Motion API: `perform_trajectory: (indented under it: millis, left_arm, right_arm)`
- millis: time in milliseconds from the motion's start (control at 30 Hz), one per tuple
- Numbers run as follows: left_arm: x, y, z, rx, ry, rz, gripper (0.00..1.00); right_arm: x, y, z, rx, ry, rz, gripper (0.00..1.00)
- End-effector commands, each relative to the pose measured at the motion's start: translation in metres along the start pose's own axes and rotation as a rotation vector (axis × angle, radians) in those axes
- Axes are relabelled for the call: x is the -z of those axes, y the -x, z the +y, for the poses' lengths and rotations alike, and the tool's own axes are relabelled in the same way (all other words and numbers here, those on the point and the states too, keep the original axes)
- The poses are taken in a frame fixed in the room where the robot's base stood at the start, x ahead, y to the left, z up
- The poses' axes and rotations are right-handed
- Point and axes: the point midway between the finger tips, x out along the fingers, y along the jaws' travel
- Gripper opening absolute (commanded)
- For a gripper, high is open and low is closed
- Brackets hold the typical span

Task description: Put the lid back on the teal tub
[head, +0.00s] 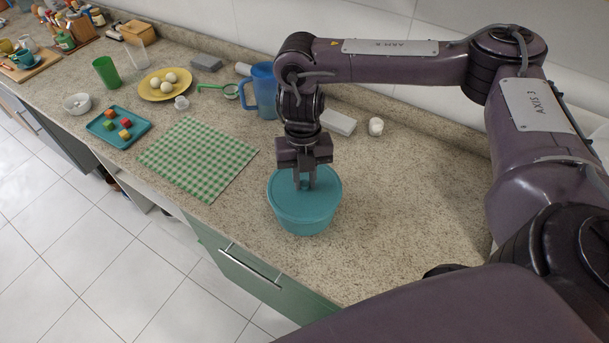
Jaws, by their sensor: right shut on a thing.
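The teal tub (303,226) stands upright on the speckled counter, right of the checked cloth. Its teal lid (324,196) lies over the tub's top and looks level; whether it is pressed down all round I cannot tell. My right gripper (305,186) points straight down over the middle of the lid. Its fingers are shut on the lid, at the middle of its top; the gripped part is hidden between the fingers. My left gripper is not in view.
A green checked cloth (197,158) lies left of the tub. A blue jug (262,92), a white box (338,122) and a small white jar (376,126) stand behind. A teal tray (119,127) with cubes is farther left. The counter right of the tub is clear.

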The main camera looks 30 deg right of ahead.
Motion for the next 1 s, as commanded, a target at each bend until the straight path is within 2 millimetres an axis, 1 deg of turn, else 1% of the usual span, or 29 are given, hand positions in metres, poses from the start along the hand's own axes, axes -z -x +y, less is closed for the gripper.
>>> perform_trajectory:
  millis: [500, 867, 900, 1000]
  left_arm:
    - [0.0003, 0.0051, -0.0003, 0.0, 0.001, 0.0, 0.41]
    - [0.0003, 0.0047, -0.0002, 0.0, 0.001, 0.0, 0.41]
    - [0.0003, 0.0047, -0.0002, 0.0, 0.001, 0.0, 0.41]
    - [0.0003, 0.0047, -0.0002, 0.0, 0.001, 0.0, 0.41]
  right_arm:
    - [0.0, 0.0005, 0.0001, 0.0, 0.0, 0.0, 0.0]
    - [-0.0002, -0.0004, 0.0001, 0.0, 0.0, 0.0, 0.0]
    - [-0.0002, -0.0004, 0.0001, 0.0, 0.0, 0.0, 0.21]
    - [-0.0001, -0.0004, 0.0, 0.0, 0.0, 0.0, 0.34]
